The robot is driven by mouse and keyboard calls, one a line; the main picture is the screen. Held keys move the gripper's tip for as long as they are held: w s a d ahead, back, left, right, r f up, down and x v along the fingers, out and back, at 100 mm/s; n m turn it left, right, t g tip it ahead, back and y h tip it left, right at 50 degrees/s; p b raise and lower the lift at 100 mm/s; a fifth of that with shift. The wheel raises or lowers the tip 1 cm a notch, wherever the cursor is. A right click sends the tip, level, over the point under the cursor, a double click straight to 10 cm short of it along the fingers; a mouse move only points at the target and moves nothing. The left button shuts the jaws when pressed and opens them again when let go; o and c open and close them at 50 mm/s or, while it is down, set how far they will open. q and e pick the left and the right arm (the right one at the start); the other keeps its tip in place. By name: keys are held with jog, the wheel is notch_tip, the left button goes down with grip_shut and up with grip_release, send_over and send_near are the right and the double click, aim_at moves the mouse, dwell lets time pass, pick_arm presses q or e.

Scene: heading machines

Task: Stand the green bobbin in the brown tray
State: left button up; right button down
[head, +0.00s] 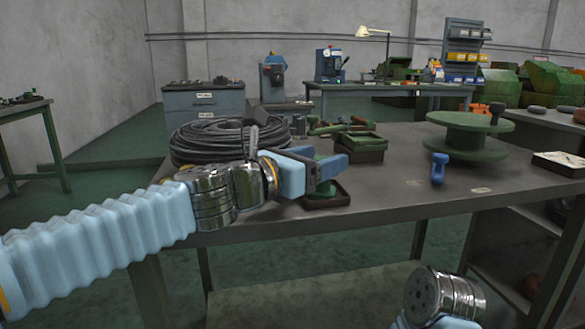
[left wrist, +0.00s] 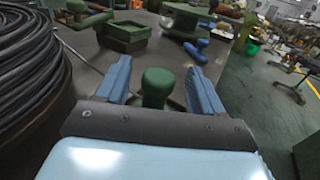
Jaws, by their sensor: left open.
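The green bobbin (left wrist: 157,88) stands upright between the spread fingers of my left gripper (left wrist: 160,88) in the left wrist view, with a gap on each side. Its lower part is hidden by the gripper body. In the head view my left gripper (head: 328,168) is open above a small dark brown tray (head: 326,202) at the table's front edge. I cannot tell whether the bobbin's foot is in this tray. A second dark brown tray with a green rim (head: 362,155) stands farther back; it also shows in the left wrist view (left wrist: 125,46). My right gripper is out of view.
A thick coil of black cable (head: 205,143) lies left of my left gripper. Several green pieces (head: 325,128) lie behind it. A large green spool (head: 468,143) and a blue tool (head: 438,168) are to the right. The table front between is clear.

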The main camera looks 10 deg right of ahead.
pick_arm(q)
jog(key=v, duration=1)
jog(key=shift+s+a+f, duration=0.1)
jog(key=shift+s+a, duration=0.05)
jog(key=shift+a, duration=0.05)
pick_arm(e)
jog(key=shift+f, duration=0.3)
